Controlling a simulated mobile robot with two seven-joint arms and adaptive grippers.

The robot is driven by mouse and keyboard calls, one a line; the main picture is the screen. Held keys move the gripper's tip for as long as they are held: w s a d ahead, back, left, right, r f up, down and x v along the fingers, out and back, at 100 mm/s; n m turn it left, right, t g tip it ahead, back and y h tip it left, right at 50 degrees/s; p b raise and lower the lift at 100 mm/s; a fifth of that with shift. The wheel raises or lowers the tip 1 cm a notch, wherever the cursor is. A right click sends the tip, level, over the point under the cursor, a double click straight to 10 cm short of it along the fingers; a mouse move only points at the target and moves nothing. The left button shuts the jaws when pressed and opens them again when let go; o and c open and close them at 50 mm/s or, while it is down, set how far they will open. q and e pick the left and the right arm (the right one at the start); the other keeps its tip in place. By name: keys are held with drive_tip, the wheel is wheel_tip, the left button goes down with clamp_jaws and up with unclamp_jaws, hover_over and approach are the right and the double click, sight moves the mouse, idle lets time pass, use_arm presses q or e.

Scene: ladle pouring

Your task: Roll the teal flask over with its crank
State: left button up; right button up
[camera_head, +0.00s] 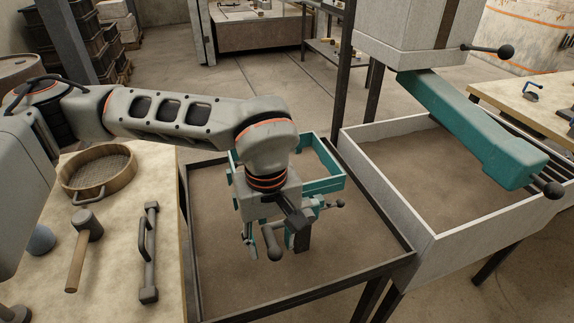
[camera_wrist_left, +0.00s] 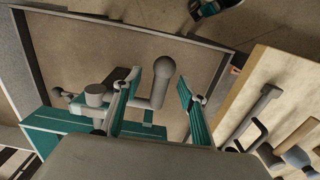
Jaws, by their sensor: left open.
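The teal flask (camera_head: 322,186), an open frame, stands over the dark-rimmed sand bin, partly hidden behind my left arm. In the left wrist view the flask (camera_wrist_left: 60,125) shows at lower left. A grey crank ending in a round knob (camera_head: 272,243) shows beneath my left gripper. My left gripper (camera_head: 268,236) is open, pointing down. In the left wrist view the crank knob (camera_wrist_left: 163,68) appears between its two teal-padded fingers (camera_wrist_left: 158,98), with space on both sides; I cannot tell how deep it sits. The right gripper is not in view.
The sand bin (camera_head: 398,252) surrounds the work area. A wooden bench (camera_head: 115,218) at left holds a sieve (camera_head: 96,171), a mallet (camera_head: 77,262) and a handled bar (camera_head: 149,250). A pale sand box (camera_head: 390,219) stands at right beneath a teal arm (camera_head: 475,125).

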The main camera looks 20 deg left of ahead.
use_arm(q)
clamp_jaws()
drive_tip(key=shift+r, duration=0.1)
